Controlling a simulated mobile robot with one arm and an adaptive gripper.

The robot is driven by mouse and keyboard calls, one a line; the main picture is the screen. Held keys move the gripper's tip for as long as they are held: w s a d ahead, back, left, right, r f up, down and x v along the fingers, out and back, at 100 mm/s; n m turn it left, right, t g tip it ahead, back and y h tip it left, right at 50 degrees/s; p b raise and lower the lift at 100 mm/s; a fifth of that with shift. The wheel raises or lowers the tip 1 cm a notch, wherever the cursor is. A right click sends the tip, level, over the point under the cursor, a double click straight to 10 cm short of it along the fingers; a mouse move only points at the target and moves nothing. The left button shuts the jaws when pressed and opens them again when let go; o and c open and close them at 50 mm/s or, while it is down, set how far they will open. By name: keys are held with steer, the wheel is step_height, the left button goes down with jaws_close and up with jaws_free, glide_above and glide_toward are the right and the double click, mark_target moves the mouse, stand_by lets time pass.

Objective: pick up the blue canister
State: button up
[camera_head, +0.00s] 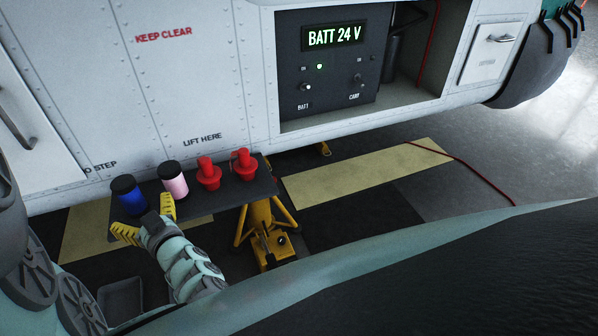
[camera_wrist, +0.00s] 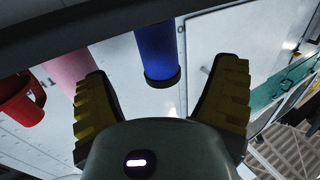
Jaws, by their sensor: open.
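The blue canister (camera_head: 131,199), with a black cap, stands upright at the left end of a dark shelf (camera_head: 236,190). My gripper (camera_head: 146,219) is open and empty in front of it, its yellow ridged fingers spread apart. In the wrist view, the blue canister (camera_wrist: 156,48) lies between the lines of the two fingers and beyond their tips, with no visible contact. That view appears upside down, with the cap at the lower end of the canister. The canister's base is partly hidden by my gripper in the head view.
A pink canister (camera_head: 174,182) stands close to the right of the blue one. Two red objects (camera_head: 209,174) (camera_head: 243,166) stand farther right on the shelf. A yellow jack stand (camera_head: 263,236) is below. The white aircraft side (camera_head: 215,70) rises behind. A grey tray (camera_head: 121,298) sits low at left.

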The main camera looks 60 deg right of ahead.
steer(key=shift+w+d, duration=0.25)
steer(key=shift+w, duration=1.15)
steer(key=shift+w+d, duration=0.2)
steer(key=shift+w, duration=1.25)
steer(key=shift+w+d, duration=0.25)
steer(key=shift+w, duration=1.15)
steer(key=shift+f, duration=0.1)
steer(key=shift+s, duration=0.1)
jaws_close()
